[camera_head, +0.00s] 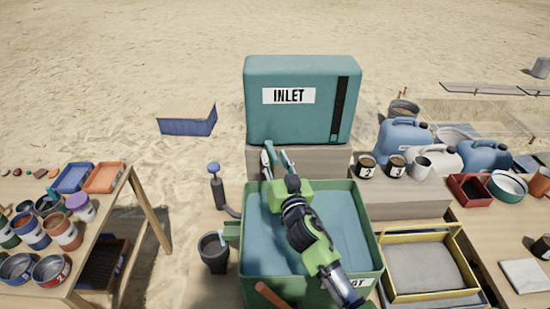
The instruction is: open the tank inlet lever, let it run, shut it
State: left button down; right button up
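The teal tank (240,110) labelled INLET stands upright on a grey block at the back centre, with a dark vertical strip on its right side. My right gripper (275,153) reaches up from the lower right, over the green basin. Its fingertips are at the tank's lower front edge. A small pale metal part (265,162) shows beside the fingers; I cannot tell whether it is the inlet lever or whether the fingers touch it. The green basin (371,225) below holds bluish water. The lever is otherwise hidden. My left gripper is not in view.
A dark bucket (214,254) and a blue-topped hand pump (216,185) stand left of the basin. A yellow-framed sieve (388,262) is to its right. Blue jugs (404,138) and labelled cups stand behind right. The left table (128,190) carries trays and several pots.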

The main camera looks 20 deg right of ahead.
grip_shut()
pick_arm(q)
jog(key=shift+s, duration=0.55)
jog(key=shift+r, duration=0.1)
pick_arm(e)
jog(key=shift+r, duration=0.1)
